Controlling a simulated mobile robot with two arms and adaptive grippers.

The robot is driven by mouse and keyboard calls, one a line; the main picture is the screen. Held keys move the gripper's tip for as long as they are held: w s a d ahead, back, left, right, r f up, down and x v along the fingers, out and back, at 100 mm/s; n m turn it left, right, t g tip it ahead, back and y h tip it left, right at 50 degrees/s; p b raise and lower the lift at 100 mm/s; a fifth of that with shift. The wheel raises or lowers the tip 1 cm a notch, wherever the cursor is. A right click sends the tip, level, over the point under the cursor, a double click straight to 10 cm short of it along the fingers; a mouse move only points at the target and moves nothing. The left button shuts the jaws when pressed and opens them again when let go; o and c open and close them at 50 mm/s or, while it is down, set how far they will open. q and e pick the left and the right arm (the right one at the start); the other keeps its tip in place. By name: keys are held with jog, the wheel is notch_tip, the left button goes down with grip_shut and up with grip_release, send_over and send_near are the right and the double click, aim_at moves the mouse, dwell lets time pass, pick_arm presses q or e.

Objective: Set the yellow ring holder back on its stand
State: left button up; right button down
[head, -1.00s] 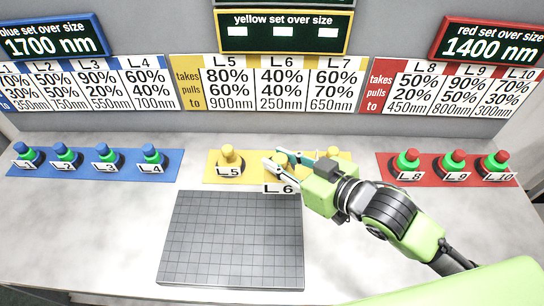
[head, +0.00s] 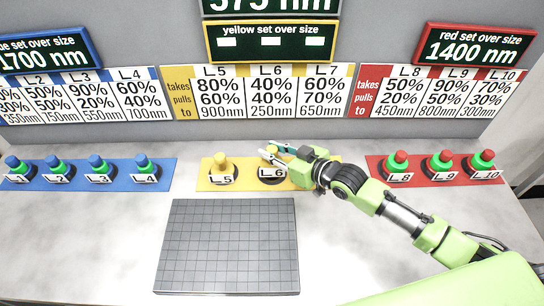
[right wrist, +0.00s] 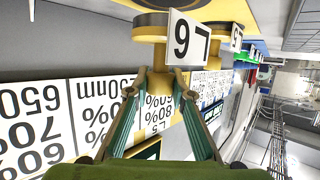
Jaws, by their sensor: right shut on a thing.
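The yellow ring holder with the L6 tag (head: 272,173) is upright at the middle place of the yellow mat (head: 208,187). My right gripper (head: 270,150) is shut on its upper part. In the right wrist view the yellow holder (right wrist: 150,32) shows upside down between the fingertips (right wrist: 156,88), its L6 tag facing sideways. The dark round stand shows close around its foot; I cannot tell whether it is fully seated or slightly above. My left gripper is not in view.
Yellow holder L5 (head: 220,164) stands just left of L6. My gripper hides the L7 place. Blue holders (head: 97,166) stand at left and red-topped holders (head: 440,164) at right. A dark gridded plate (head: 228,245) lies in front, empty. Sign panels line the back wall.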

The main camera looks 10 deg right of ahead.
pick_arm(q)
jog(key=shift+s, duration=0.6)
pick_arm(e)
jog(key=shift+s+f, duration=0.1)
jog(key=shift+f, duration=1.05)
jog(key=shift+f, duration=0.15)
jog(key=c, duration=1.8)
grip_release()
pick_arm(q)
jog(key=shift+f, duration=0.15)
